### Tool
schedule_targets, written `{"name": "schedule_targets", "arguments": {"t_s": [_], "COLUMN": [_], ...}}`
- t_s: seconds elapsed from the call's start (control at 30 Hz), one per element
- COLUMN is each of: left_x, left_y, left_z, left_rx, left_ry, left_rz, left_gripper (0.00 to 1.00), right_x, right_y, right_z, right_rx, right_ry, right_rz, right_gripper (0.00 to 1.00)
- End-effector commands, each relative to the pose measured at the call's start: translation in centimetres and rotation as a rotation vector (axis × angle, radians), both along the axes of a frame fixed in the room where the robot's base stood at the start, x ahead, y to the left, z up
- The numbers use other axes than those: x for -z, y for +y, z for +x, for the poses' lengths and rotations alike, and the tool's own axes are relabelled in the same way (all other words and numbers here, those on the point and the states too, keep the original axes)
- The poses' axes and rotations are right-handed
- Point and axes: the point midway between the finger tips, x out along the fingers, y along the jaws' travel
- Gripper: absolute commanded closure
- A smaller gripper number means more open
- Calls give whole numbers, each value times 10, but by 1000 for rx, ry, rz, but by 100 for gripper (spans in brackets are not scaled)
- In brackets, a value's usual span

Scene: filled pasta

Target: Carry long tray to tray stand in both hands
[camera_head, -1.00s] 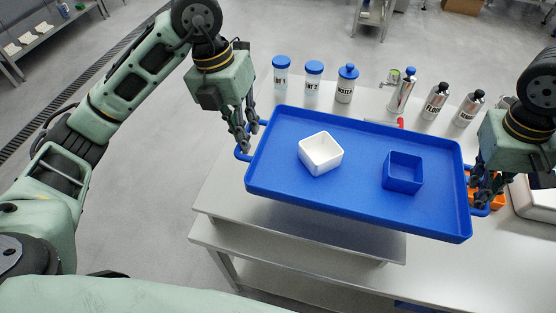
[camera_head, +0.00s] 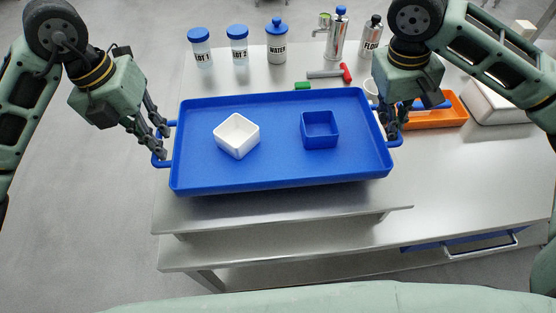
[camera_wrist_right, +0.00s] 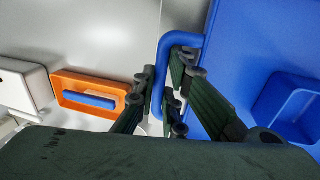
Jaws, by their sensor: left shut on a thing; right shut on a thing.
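The long blue tray (camera_head: 275,172) is held between my two grippers in the head view, above the steel table. A white square bowl (camera_head: 237,136) and a blue square bowl (camera_head: 320,130) stand in it. My left gripper (camera_head: 160,145) is shut on the tray's left handle. My right gripper (camera_head: 391,128) is shut on its right handle, and the right wrist view shows the fingers (camera_wrist_right: 177,95) around the blue handle (camera_wrist_right: 163,65). I cannot make out a tray stand for certain; a raised steel shelf (camera_head: 290,219) lies below and in front of the tray.
Behind the tray stand white bottles with blue lids (camera_head: 277,42), a metal dispenser (camera_head: 338,32) and a flour shaker (camera_head: 370,38). A red-handled tool (camera_head: 328,74) lies there. An orange tray (camera_head: 440,112) and a white box (camera_head: 495,100) are at the right. The front-right tabletop is clear.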

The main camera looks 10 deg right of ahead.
Motion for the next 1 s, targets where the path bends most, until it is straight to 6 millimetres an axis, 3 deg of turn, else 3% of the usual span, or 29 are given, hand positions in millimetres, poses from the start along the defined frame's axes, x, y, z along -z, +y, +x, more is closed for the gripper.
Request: {"name": "schedule_targets", "arguments": {"t_s": [0.47,1.0], "left_x": [2,30], "left_y": [5,5], "left_z": [1,1], "left_rx": [-8,-8], "left_ry": [1,1], "left_rz": [11,11], "left_gripper": [100,100], "right_x": [1,29], "right_y": [-5,-5], "right_z": [0,0], "right_rx": [9,8], "right_ry": [1,1], "right_rz": [-11,-11], "right_gripper": [100,100]}}
